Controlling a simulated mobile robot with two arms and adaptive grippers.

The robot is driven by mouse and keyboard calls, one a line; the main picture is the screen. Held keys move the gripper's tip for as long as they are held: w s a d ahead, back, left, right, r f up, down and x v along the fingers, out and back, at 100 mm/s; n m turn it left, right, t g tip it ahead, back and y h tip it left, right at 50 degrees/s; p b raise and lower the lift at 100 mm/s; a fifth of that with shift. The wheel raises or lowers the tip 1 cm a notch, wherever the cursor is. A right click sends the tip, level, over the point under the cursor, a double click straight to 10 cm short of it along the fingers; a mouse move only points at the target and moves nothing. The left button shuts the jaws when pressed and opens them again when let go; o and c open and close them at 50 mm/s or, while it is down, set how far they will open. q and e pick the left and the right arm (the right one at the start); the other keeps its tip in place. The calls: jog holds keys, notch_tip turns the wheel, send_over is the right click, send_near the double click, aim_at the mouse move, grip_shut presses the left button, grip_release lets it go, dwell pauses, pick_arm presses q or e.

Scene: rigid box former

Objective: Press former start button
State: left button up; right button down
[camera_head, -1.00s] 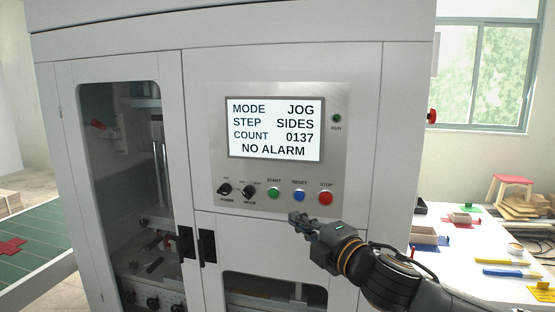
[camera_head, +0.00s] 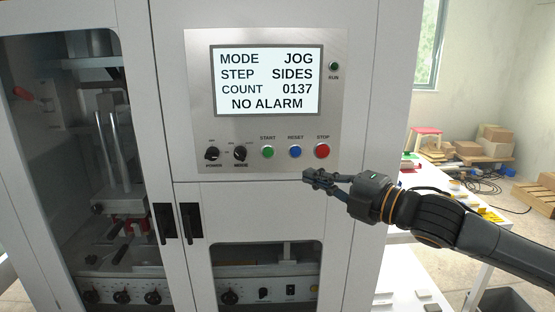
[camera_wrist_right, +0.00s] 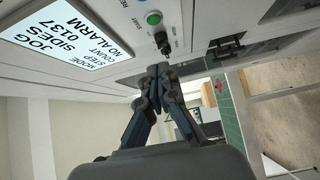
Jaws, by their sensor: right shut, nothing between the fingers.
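The green start button (camera_head: 267,152) is on the former's grey control panel (camera_head: 205,100), left of the blue reset button (camera_head: 295,152) and the red stop button (camera_head: 322,151). My right gripper (camera_head: 308,175) is shut and empty. In the head view its tips show just below the buttons, between reset and stop, and cover none of them. In the right wrist view the green button (camera_wrist_right: 153,18) shows beyond the shut fingertips (camera_wrist_right: 157,72), with a black knob (camera_wrist_right: 162,42) between. I see no contact with the green button. My left gripper is not in view.
The screen (camera_head: 266,81) reads JOG, SIDES, 0137, NO ALARM. The run lamp (camera_head: 333,67) looks dark green. Black power (camera_head: 212,153) and mode (camera_head: 240,152) knobs sit left of start. Door handles (camera_head: 178,221) stick out below. A white table with items stands right.

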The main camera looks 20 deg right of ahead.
jog(key=p, duration=0.5)
send_near(264, 153)
jog(key=a, duration=0.4)
jog(key=w, duration=0.1)
jog(key=w+p, duration=0.1)
jog(key=w, duration=0.2)
jog(key=shift+d+r, duration=0.15)
jog(key=shift+d, duration=0.1)
pick_arm(q)
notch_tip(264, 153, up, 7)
jog(key=shift+p, duration=0.4)
pick_arm(e)
jog(key=shift+w+d, duration=0.25)
jog(key=shift+w, duration=0.25)
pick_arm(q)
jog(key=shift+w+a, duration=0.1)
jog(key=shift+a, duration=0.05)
